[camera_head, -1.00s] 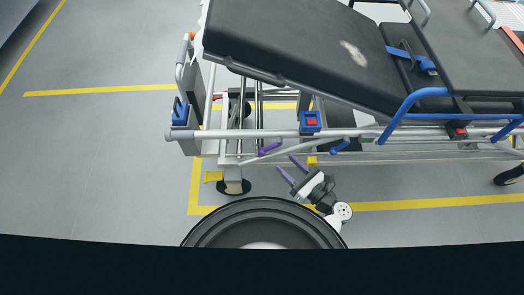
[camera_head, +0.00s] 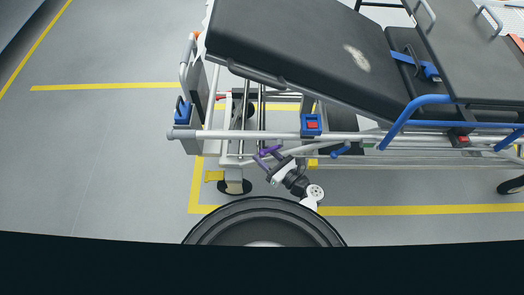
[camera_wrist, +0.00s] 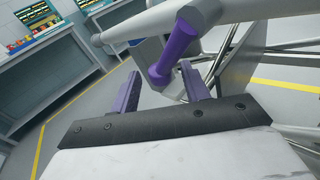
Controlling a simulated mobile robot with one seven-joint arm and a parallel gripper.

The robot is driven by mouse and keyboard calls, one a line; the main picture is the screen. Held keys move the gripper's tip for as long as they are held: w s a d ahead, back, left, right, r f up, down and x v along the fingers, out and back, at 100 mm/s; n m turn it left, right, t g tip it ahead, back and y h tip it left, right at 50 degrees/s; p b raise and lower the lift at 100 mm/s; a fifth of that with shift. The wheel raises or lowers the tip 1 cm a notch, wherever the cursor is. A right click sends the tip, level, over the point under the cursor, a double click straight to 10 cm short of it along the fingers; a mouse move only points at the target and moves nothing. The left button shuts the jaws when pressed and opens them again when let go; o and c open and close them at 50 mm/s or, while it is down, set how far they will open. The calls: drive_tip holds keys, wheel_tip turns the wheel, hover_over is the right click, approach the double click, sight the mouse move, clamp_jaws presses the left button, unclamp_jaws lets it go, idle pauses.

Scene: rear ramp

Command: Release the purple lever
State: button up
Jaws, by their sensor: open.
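The purple lever (camera_head: 270,150) sits on the lower frame of the stretcher, near its left end. In the wrist view the lever (camera_wrist: 177,50) slants down from a grey tube, and its lower end appears between my two purple fingertips. My gripper (camera_head: 267,157) is open, reaching up-left to the lever in the head view. In the wrist view my gripper (camera_wrist: 160,70) has a gap on each side of the lever's lower end. I cannot tell whether a finger touches it.
The stretcher (camera_head: 290,50) with its grey rails spans the upper right. A blue lever (camera_head: 341,151) and a red-and-blue block (camera_head: 311,124) are close by on the right. Open floor (camera_head: 100,150) lies to the left.

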drive_tip(key=shift+x, duration=1)
clamp_jaws()
